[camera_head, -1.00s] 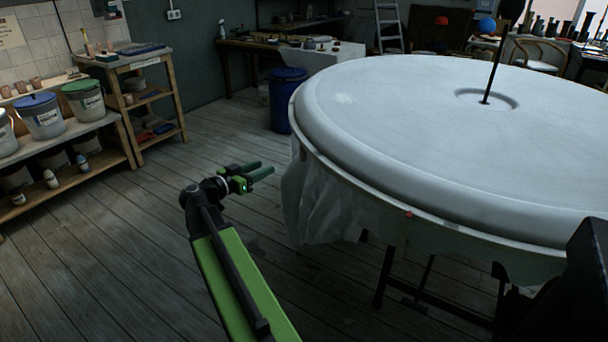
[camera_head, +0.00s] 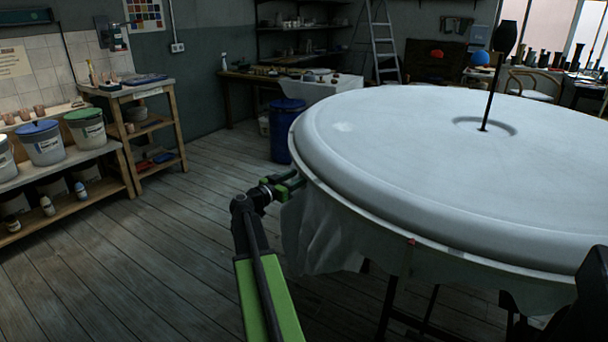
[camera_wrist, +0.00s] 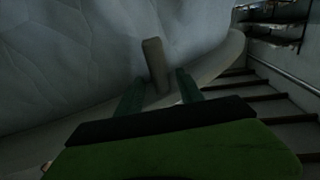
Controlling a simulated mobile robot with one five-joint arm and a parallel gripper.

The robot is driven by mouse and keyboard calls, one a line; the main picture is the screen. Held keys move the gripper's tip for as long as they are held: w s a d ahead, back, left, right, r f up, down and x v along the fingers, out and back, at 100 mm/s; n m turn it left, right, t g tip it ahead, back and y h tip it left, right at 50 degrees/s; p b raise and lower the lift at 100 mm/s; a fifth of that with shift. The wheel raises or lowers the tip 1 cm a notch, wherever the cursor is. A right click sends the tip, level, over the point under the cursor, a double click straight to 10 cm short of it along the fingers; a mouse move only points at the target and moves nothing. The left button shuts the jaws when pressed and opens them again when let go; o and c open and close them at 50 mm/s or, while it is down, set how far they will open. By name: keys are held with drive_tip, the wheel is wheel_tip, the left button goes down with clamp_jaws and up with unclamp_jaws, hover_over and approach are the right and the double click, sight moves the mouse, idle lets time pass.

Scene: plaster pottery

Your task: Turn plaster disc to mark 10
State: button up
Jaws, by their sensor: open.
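The large white plaster disc (camera_head: 400,165) lies flat on a round stand, with a dark upright rod (camera_head: 490,95) at its sunken centre. A small red mark (camera_head: 411,241) shows on the near edge below the disc's rim. I can read no mark numbers. My gripper (camera_head: 293,183) is at the left edge of the disc, just below the rim. In the wrist view my gripper (camera_wrist: 159,80) is open, and a pale grey peg (camera_wrist: 154,60) stands between and beyond its fingertips, next to a pale curved rim (camera_wrist: 222,65). Whether the fingers touch the peg I cannot tell.
Pale draped sheeting (camera_head: 310,225) hangs under the stand's left edge. A blue bin (camera_head: 284,135) stands behind the gripper. Shelves with buckets (camera_head: 40,145) and a wooden side table (camera_head: 145,120) are at the left. The wooden floor (camera_head: 150,250) between is clear.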

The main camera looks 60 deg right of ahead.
drive_tip(key=shift+s+d, duration=0.15)
drive_tip(key=shift+d, duration=0.6)
drive_tip(key=shift+s+d, duration=0.1)
drive_tip(key=shift+d, duration=0.6)
clamp_jaws()
